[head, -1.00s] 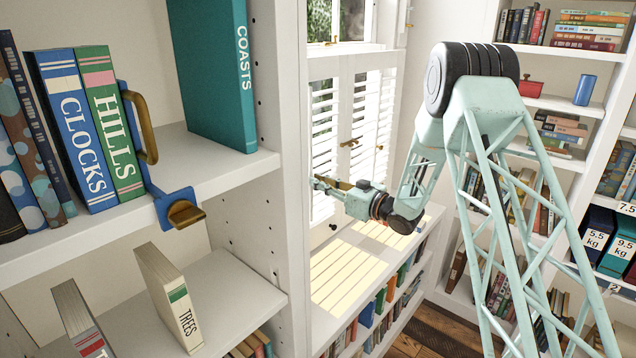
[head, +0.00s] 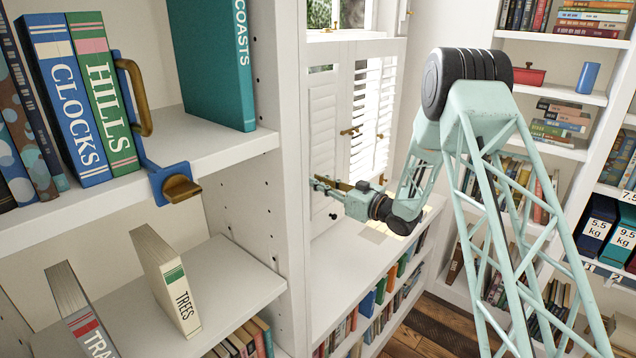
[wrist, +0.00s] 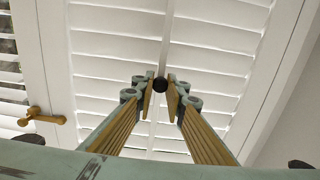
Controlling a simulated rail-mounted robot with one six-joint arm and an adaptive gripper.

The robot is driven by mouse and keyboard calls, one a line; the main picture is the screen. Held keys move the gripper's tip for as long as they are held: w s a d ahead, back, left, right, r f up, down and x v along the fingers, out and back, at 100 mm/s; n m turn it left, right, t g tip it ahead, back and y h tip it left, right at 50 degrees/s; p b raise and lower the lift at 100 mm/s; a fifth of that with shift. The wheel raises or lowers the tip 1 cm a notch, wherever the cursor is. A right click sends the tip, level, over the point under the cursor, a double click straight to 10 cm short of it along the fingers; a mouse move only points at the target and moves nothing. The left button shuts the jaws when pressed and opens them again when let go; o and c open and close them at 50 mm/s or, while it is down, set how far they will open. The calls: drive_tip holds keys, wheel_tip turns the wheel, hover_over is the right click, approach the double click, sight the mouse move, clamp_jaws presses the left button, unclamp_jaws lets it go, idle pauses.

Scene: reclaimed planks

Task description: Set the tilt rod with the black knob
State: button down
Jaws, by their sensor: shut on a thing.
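The left shutter panel (head: 322,130) has its white slats lying nearly flat and closed. In the wrist view its slats (wrist: 110,65) fill the background, with the thin white tilt rod (wrist: 167,30) running up the middle. In the head view my gripper (head: 318,184) reaches left to that panel, and the grip point is too small to make out there.
The right shutter panel (head: 371,110) has open slats letting light through. A brass latch (head: 350,131) is between the panels. A white bookcase upright (head: 283,200) stands close left of my gripper. The sill (head: 345,270) below is clear. A small dark knob (head: 333,216) shows below my gripper.

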drive_tip(key=c, duration=2.6)
unclamp_jaws()
drive_tip(key=shift+f, duration=0.2)
drive_tip(key=shift+o, duration=0.2)
drive_tip(key=v, duration=1.2)
